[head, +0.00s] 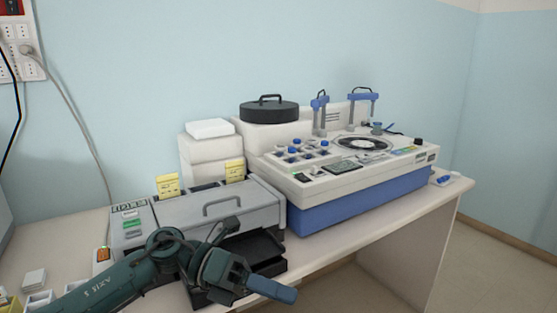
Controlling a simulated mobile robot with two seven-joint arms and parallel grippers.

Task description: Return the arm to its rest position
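My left arm (120,280) comes in from the lower left, dark green, bent at a joint in front of the grey machine. My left gripper (272,289) is at its end, in front of the black tray, with its blue-grey finger end pointing to the lower right. I see nothing held in it, but its fingers overlap from this angle and I cannot tell whether they are apart. My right gripper and arm are not in view.
A grey machine (218,207) with a handle and a black tray (262,251) stands behind my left arm. A white and blue device (355,205) stands to its right. Small white boxes (34,279) lie at the left. The table's right front strip (340,252) is clear.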

